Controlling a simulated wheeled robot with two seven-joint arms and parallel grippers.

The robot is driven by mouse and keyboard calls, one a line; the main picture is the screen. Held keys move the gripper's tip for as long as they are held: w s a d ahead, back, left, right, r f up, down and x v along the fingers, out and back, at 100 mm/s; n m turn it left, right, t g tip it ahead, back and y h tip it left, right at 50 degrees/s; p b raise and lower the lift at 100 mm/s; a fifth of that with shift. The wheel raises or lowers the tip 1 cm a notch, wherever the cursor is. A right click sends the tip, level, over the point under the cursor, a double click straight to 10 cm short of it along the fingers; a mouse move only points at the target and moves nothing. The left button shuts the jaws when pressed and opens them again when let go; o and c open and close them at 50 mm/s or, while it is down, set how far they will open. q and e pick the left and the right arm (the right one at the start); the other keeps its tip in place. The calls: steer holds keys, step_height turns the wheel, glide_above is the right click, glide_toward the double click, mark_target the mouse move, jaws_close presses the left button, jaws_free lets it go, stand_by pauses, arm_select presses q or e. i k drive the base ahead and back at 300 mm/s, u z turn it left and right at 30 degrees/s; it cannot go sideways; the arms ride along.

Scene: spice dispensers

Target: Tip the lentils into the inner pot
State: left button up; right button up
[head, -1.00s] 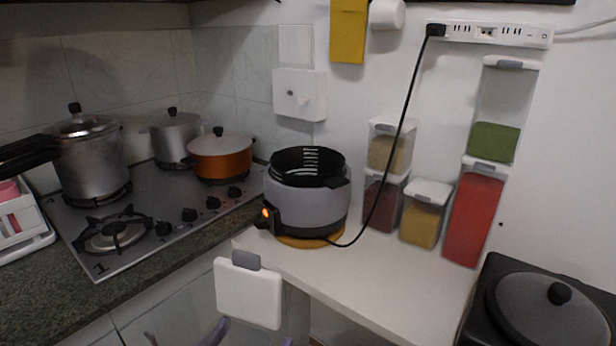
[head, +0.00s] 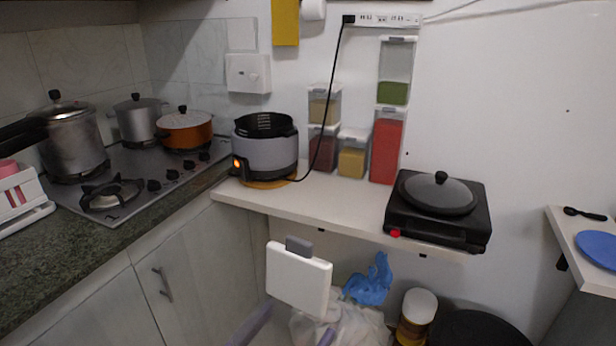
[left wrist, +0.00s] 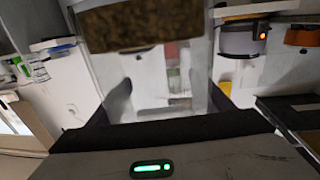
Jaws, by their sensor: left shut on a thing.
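My left gripper (left wrist: 158,95) is shut on a clear container of brown lentils (left wrist: 150,22). The left wrist view is upside down; the lentils lie at the container's base. In the head view the container's white lid (head: 298,282) with a grey clip shows at the bottom middle, in front of and below the counter edge. Parts of the left gripper (head: 289,332) show beneath it, and the container's body is mostly hidden. The black inner pot (head: 265,125) sits in the grey cooker (head: 268,155), which is open on top; the pot's bottom is hidden. My right gripper is out of view.
The cooker stands on a wooden mat at the counter's left end, its orange light on. Several spice containers (head: 388,148) stand to its right, behind a black cable. A black hotplate with a lidded pan (head: 437,193) is further right. The white counter (head: 320,200) front is clear.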

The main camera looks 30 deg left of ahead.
mark_target(261, 126)
steer(key=z, duration=0.25)
steer(key=k, duration=0.2)
steer(key=u, duration=1.15)
steer(key=i, duration=0.8)
steer(key=u, duration=0.4)
